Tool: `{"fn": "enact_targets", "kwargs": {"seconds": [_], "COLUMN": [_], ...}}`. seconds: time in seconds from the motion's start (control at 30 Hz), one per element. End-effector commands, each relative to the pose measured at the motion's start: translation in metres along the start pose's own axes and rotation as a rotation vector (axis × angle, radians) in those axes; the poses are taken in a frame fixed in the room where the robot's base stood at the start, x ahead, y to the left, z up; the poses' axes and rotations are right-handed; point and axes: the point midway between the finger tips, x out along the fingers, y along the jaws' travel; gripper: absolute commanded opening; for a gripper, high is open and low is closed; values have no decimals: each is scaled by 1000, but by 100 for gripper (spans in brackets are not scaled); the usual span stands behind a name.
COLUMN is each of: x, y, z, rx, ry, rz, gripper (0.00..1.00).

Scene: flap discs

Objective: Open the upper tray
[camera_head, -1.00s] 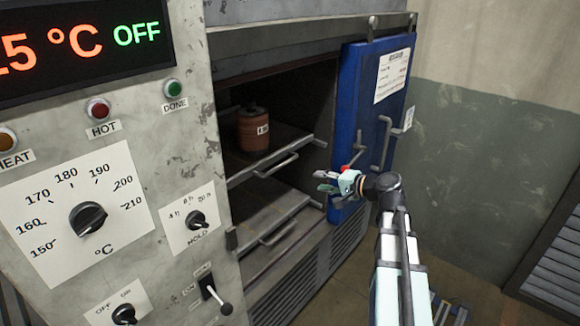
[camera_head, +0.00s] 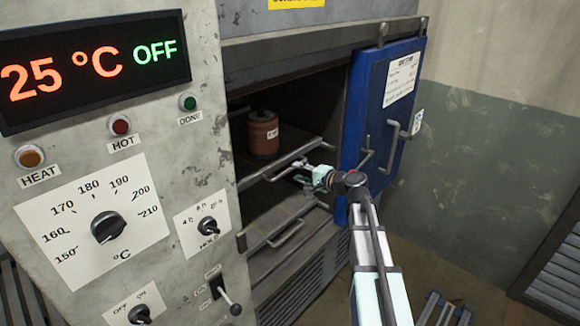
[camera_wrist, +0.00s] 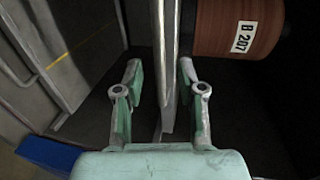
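The upper tray (camera_head: 290,148) sits inside the open oven, with a bar handle along its front edge. My gripper (camera_head: 301,171) is at this handle, near its right part. In the wrist view my gripper (camera_wrist: 160,92) is open, one finger on each side of a pale metal bar at the tray front. I see a gap on the left side; contact on the right side is hard to tell. A reddish-brown stack of discs (camera_head: 263,136) stands on the tray; its label reads B 207 in the wrist view (camera_wrist: 240,28).
The lower tray (camera_head: 268,222) with its own handle is below. The blue oven door (camera_head: 362,120) stands open to the right, close to my arm. The control panel (camera_head: 100,180) is at the left and its display reads 25 °C OFF.

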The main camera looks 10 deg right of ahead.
Motion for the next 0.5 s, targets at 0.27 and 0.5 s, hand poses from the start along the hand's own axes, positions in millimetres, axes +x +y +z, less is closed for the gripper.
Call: {"fn": "enact_targets", "kwargs": {"seconds": [0.27,0.5], "x": [39,47], "y": [-2,0], "z": [0,0], "rx": [0,0], "ry": [-2,1], "rz": [0,0], "gripper": [39,39]}}
